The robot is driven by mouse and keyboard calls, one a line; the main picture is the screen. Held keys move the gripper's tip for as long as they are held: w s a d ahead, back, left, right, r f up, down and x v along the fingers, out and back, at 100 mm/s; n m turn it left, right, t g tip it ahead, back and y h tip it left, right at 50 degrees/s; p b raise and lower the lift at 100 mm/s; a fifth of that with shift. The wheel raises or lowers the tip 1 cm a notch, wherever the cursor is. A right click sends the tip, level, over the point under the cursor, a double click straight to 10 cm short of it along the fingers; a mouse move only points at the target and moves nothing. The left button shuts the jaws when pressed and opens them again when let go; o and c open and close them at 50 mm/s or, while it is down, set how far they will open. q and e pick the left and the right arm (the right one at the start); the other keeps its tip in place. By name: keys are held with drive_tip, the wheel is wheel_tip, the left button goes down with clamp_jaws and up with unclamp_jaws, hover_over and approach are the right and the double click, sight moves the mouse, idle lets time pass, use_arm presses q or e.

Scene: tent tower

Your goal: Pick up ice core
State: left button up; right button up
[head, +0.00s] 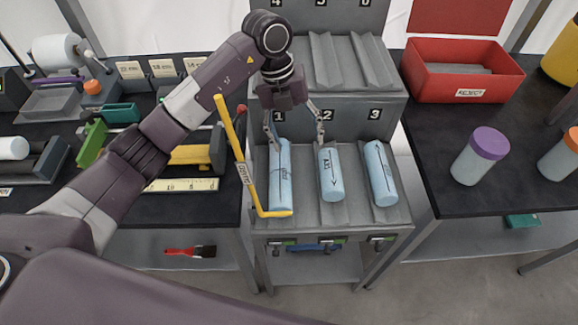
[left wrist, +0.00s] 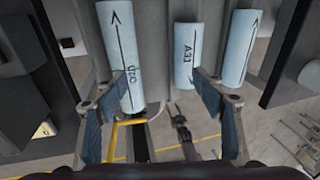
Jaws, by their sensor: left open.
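Three pale blue ice cores lie in the sloped grooves of a grey rack (head: 310,212): one under number 1 (head: 280,178), a shorter one under number 2 (head: 331,178), one under number 3 (head: 379,173). Each has dark markings. My left gripper (head: 296,132) is open and empty at the upper ends of cores 1 and 2, its fingers spread. In the left wrist view the open fingers (left wrist: 158,112) show with a core at the left (left wrist: 118,60), a shorter one in the middle (left wrist: 186,60) and another at the right (left wrist: 238,50). My right gripper is not in view.
A yellow hinged bar (head: 240,165) stands at the rack's left, its foot reaching across below core 1. Empty grooves (head: 340,65) rise behind. A red reject bin (head: 457,75) and a purple-capped cylinder (head: 480,156) stand on the right bench. Tools crowd the left bench.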

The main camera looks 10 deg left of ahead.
use_arm(q)
drive_tip(key=g+y, duration=0.1)
drive_tip(key=y, duration=0.1)
hover_over(280, 168)
drive_tip(key=f, duration=0.4)
drive_tip(key=shift+w+d, duration=0.1)
drive_tip(key=shift+d, duration=0.2)
drive_tip(key=f, duration=0.2)
drive_tip(key=f+p, duration=0.1)
drive_tip(key=f, duration=0.1)
drive_tip(key=f+p, duration=0.1)
drive_tip(key=f, duration=0.1)
drive_tip(key=shift+a+f, duration=0.15)
drive_tip(key=shift+a, duration=0.15)
drive_tip(key=shift+f, duration=0.4)
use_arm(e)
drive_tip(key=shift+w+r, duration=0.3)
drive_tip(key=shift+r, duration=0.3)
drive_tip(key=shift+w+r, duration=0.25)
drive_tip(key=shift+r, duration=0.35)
use_arm(q)
drive_tip(key=shift+s, duration=0.2)
drive_tip(key=shift+w, duration=0.1)
clamp_jaws()
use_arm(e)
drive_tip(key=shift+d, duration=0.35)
